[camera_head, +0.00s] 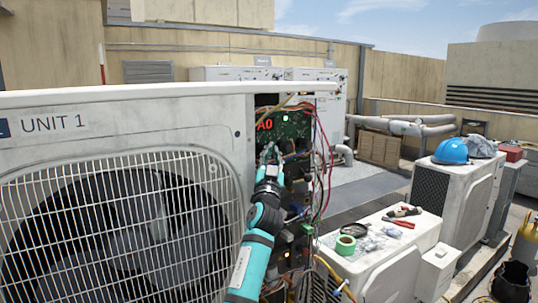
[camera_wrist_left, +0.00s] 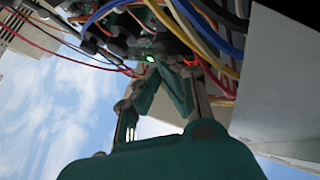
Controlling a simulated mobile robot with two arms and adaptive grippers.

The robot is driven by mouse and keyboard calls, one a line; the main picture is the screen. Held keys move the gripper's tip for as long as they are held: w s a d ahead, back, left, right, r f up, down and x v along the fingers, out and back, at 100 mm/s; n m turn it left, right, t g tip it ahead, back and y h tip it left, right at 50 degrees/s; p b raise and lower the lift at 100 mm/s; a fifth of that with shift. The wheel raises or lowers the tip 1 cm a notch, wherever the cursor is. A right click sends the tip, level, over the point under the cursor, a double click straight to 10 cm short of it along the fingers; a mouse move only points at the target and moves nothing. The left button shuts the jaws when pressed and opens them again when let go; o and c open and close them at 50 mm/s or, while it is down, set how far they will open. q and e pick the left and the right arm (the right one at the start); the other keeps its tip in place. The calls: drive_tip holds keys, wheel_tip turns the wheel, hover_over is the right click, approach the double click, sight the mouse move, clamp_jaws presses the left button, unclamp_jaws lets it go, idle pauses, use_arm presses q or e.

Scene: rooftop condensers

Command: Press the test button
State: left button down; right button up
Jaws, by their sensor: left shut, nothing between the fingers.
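The open electrical bay of UNIT 1 shows a green circuit board (camera_head: 293,126) with a red "A0" display (camera_head: 265,124) and a lit green light (camera_head: 285,118). I cannot make out the test button; it may be hidden or too small. My left gripper (camera_head: 268,150) is shut and empty, with its tips up at the lower part of the board, just below the display. In the left wrist view the shut fingertips (camera_wrist_left: 168,68) are close to the green light (camera_wrist_left: 150,58) and a red glow. Contact cannot be told. My right gripper is not in view.
Loose red, blue and yellow wires (camera_wrist_left: 205,35) hang around the fingers. UNIT 1's fan grille (camera_head: 120,225) is left of the arm. A lower white unit (camera_head: 375,270) at right bears green tape (camera_head: 345,244) and tools. A blue helmet (camera_head: 451,151) sits on another unit.

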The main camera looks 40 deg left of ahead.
use_arm(q)
drive_tip(key=shift+s+a+r, duration=0.15)
drive_tip(key=shift+a+r, duration=0.1)
drive_tip(key=shift+r, duration=0.3)
drive_tip(key=shift+s+a+r, duration=0.15)
drive_tip(key=shift+a+r, duration=0.1)
drive_tip(key=shift+r, duration=0.3)
idle(1.1)
drive_tip(key=shift+f+b, duration=0.1)
drive_tip(key=shift+b, duration=0.2)
drive_tip(key=shift+f, duration=0.2)
drive_tip(key=shift+d, duration=0.1)
drive_tip(key=shift+s+d+f, duration=0.2)
drive_tip(key=shift+d+f, duration=0.15)
drive_tip(key=shift+d, duration=0.25)
drive_tip(key=shift+s+d+f, duration=0.15)
drive_tip(key=shift+d+f, duration=0.15)
drive_tip(key=shift+d, duration=0.3)
drive_tip(key=shift+s+d+f, duration=0.2)
drive_tip(key=shift+d+f, duration=0.15)
drive_tip(key=shift+d, duration=0.25)
